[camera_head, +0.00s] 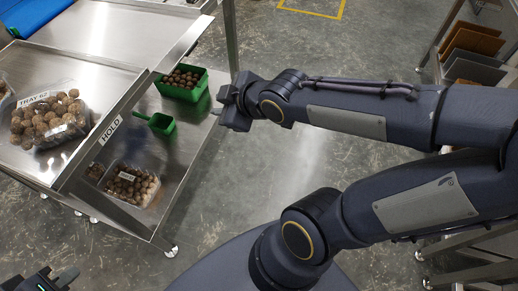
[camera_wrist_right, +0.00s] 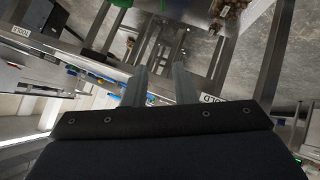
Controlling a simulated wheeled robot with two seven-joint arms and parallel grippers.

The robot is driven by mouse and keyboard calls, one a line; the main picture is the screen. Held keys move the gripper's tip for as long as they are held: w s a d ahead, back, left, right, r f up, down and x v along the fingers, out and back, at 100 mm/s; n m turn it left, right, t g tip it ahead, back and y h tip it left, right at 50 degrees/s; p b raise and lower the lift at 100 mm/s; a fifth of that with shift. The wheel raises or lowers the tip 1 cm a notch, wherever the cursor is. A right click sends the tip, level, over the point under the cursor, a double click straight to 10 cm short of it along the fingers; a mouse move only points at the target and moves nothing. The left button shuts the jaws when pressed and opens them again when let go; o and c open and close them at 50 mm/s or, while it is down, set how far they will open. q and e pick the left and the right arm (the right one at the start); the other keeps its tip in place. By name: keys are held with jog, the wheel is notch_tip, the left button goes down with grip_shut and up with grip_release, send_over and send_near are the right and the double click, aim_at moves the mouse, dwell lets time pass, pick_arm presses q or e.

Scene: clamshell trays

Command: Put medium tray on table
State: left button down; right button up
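A clear clamshell tray (camera_head: 132,186) of brown round items sits on the lower steel surface at the left in the head view. A larger clear tray (camera_head: 47,121), labelled like "TRAY 62", sits on the higher steel surface at far left. I cannot tell for certain which is the medium one. My right gripper (camera_head: 222,104) is near the green bin, beside the steel table's right edge. Its two fingers stand apart and empty in the right wrist view (camera_wrist_right: 160,85). My left gripper (camera_head: 40,283) is at the bottom left corner, partly cut off, fingers apart, with nothing seen between them.
A green bin (camera_head: 183,84) of brown items and a green scoop (camera_head: 161,124) stand on the steel table (camera_head: 178,160). A sign (camera_head: 111,130) reading "HOLD" marks the raised edge. A rack with boards (camera_head: 472,50) stands at upper right. The floor between is clear.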

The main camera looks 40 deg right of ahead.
jog(key=s+f+m+g+y, duration=0.1)
jog(key=s+m+g, duration=0.3)
jog(key=s+m, duration=0.6)
jog(key=s+f, duration=0.1)
jog(key=s, duration=0.3)
jog(key=shift+f+m+y, duration=0.15)
jog(key=shift+m+y, duration=0.15)
jog(key=shift+m, duration=0.1)
notch_tip(320, 180, up, 16)
jog(key=p, duration=1.6)
